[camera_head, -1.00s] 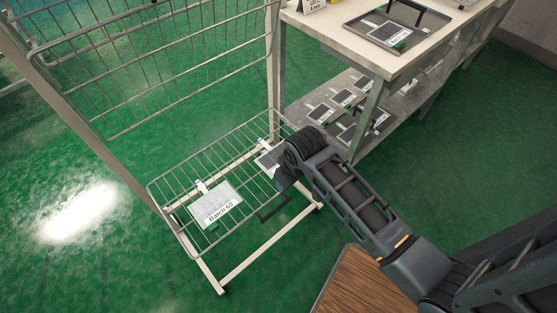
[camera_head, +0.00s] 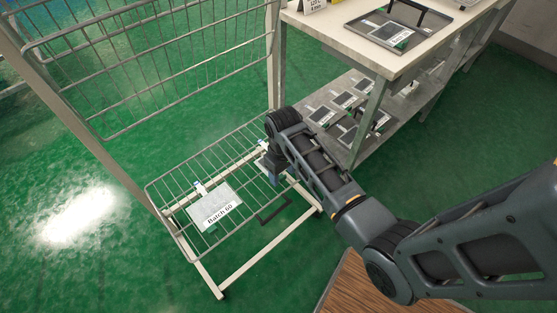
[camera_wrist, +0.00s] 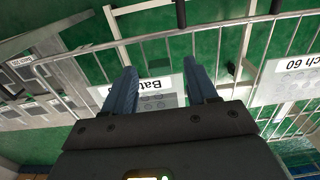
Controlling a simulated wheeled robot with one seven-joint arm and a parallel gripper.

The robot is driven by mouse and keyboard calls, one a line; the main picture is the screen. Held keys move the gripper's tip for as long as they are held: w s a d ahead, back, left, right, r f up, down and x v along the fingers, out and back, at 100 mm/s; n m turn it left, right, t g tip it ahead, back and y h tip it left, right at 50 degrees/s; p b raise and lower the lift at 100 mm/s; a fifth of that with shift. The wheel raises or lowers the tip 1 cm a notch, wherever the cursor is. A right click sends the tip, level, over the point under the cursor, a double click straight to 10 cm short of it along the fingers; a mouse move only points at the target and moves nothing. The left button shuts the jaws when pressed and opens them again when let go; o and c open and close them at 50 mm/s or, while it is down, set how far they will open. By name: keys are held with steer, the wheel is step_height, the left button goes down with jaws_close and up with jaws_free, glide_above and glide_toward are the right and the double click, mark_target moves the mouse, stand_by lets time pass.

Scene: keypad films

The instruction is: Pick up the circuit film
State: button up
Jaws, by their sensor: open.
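A pale film (camera_wrist: 158,101) with a printed label starting "Bat" lies on the wire shelf, seen between my fingers in the wrist view. My gripper (camera_wrist: 160,68) is open, with one finger on each side of that film in the picture. I cannot tell whether the fingers touch it. In the head view my gripper (camera_head: 272,178) points down over the shelf's right part and hides most of this film. A second pale film labelled "Batch 60" (camera_head: 208,198) lies on the shelf's left part. It also shows at the right of the wrist view (camera_wrist: 290,82).
The wire shelf (camera_head: 172,226) belongs to a metal rack with an upright wire panel (camera_head: 160,62). A table (camera_head: 365,56) stands at the right, with a tray (camera_head: 440,30) on top and several dark-screened devices (camera_head: 346,100) on its lower shelf. Green floor lies clear around the rack.

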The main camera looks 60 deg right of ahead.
steer(key=shift+f, duration=0.5)
jaws_close()
stand_by(0.3)
